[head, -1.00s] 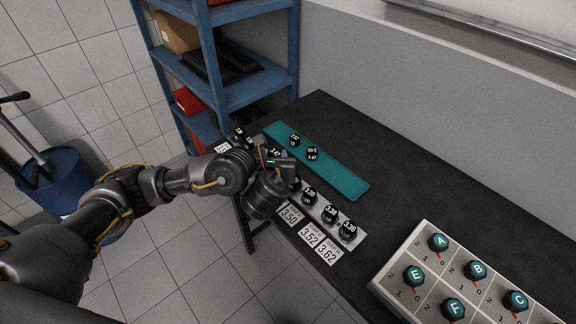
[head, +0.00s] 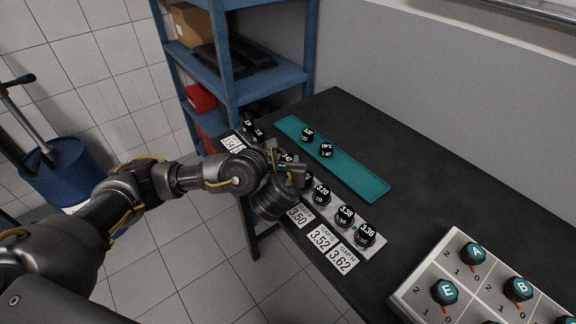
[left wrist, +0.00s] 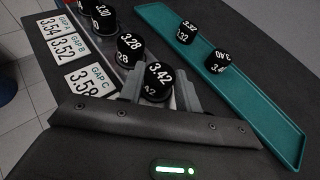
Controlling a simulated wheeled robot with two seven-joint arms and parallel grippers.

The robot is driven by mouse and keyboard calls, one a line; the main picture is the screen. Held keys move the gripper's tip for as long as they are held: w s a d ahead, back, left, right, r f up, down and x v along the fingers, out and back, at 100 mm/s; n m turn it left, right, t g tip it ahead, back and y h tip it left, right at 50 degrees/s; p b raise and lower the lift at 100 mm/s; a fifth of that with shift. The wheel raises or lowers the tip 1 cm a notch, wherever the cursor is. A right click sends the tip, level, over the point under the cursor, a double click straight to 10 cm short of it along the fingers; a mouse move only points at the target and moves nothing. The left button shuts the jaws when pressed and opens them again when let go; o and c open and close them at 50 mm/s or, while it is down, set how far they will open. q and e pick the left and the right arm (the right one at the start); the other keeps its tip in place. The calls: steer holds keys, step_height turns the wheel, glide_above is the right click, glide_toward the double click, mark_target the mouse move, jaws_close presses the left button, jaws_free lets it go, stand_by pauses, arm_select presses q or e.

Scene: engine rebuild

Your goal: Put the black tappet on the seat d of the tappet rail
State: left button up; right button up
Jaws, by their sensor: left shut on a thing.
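The black tappet marked 3.42 (left wrist: 157,82) is between the fingers of my left gripper (left wrist: 160,92), which is shut on it. In the head view my left gripper (head: 284,168) is at the tappet rail (head: 374,249), in line with its row of tappets. In the left wrist view the held tappet is beside the tappet marked 3.28 (left wrist: 130,48). I cannot tell whether its base touches the rail. The seat letter under it is hidden. My right gripper is out of view.
A teal tray (head: 345,172) behind the rail holds two black tappets (head: 308,134). Gap cards (head: 320,238) lie along the rail's front. A grey box with lettered knobs (head: 447,258) stands at the right. A blue shelf (head: 262,80) stands beyond the table's far end.

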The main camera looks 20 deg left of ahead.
arm_select(q)
steer(key=shift+r, duration=0.1)
steer(key=o, duration=1)
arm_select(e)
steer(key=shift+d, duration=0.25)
